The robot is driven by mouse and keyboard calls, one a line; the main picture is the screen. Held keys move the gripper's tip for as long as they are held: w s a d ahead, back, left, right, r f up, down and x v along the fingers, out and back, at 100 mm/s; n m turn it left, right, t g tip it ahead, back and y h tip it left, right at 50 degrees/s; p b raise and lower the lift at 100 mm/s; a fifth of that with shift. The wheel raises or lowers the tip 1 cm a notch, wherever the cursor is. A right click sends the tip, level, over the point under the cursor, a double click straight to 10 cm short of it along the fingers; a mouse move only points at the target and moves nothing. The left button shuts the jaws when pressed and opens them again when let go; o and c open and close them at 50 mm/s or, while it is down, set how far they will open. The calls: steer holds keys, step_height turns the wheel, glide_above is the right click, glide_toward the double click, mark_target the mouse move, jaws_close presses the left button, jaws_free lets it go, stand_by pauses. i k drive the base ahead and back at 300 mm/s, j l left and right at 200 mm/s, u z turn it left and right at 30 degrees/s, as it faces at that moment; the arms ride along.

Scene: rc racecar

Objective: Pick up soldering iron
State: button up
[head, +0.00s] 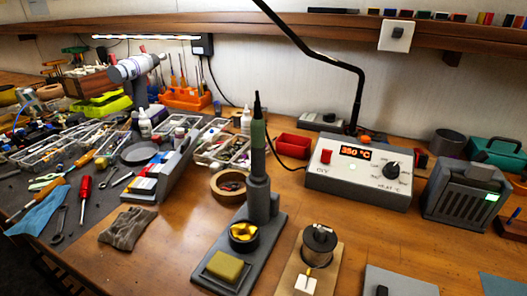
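The soldering iron (258,137) stands upright in its grey stand (262,200) near the middle of the head view. It has a green grip and a dark upper end, and its lower end is hidden inside the stand. A dark cable runs from near the iron towards the soldering station (362,180), a grey box whose display reads 350 °C. The stand's base holds a yellow sponge (225,266) and a cup of brass-coloured wool (243,232). My gripper is not in view.
A solder spool (319,240) stands right of the iron's stand, and a tape roll (229,185) lies to its left. A red tray (295,144) sits behind. A black bent arm (330,60) rises behind the station. Tools and parts trays crowd the left; some wood is bare in front.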

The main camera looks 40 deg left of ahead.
mark_target(258, 176)
steer(key=u, duration=1.25)
